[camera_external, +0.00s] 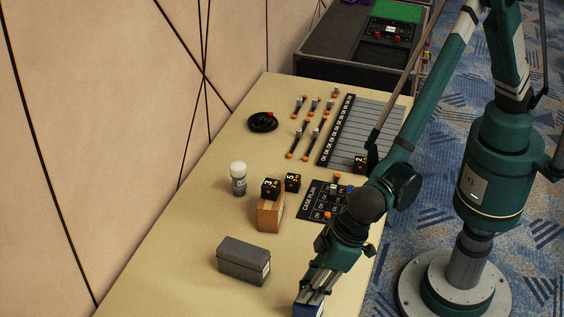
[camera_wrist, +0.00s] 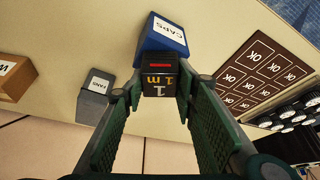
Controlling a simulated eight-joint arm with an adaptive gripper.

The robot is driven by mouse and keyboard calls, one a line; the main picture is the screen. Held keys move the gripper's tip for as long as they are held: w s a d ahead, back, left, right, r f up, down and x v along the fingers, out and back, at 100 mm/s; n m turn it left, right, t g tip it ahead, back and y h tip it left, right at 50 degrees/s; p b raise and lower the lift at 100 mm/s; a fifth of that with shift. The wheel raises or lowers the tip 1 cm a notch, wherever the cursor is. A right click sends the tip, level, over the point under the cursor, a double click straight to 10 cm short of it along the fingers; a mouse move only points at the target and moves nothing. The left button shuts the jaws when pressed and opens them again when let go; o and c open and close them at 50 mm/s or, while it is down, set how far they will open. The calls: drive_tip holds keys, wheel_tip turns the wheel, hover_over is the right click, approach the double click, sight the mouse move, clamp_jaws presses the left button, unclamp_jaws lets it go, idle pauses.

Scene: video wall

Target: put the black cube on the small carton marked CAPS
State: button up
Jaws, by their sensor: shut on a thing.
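My gripper (camera_wrist: 160,88) is shut on a black cube (camera_wrist: 158,76), which sits between the fingertips in the wrist view. The cube has a red bar and a figure 1 on it. The blue carton (camera_wrist: 152,44) with a white CAPS label lies right by the cube, just past the fingertips. Whether the cube touches the carton cannot be told. In the external view my gripper (camera_external: 313,292) is low over the blue carton (camera_external: 306,311) at the bottom edge. The fingers hide the cube there.
A grey box (camera_external: 243,262) marked FANS stands left of the gripper. Behind it are a brown box (camera_external: 270,215) with a cube marked 3 (camera_external: 270,189) on top, a cube marked 5 (camera_external: 293,182) and a grey-white canister (camera_external: 238,180). A dark grid panel (camera_external: 310,205) lies on the table.

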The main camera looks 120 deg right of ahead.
drive_tip(key=shift+f, duration=0.15)
drive_tip(key=o, duration=0.9)
drive_tip(key=shift+p+v, duration=0.6)
drive_tip(key=shift+v, duration=5.55)
drive_tip(key=shift+d, duration=0.1)
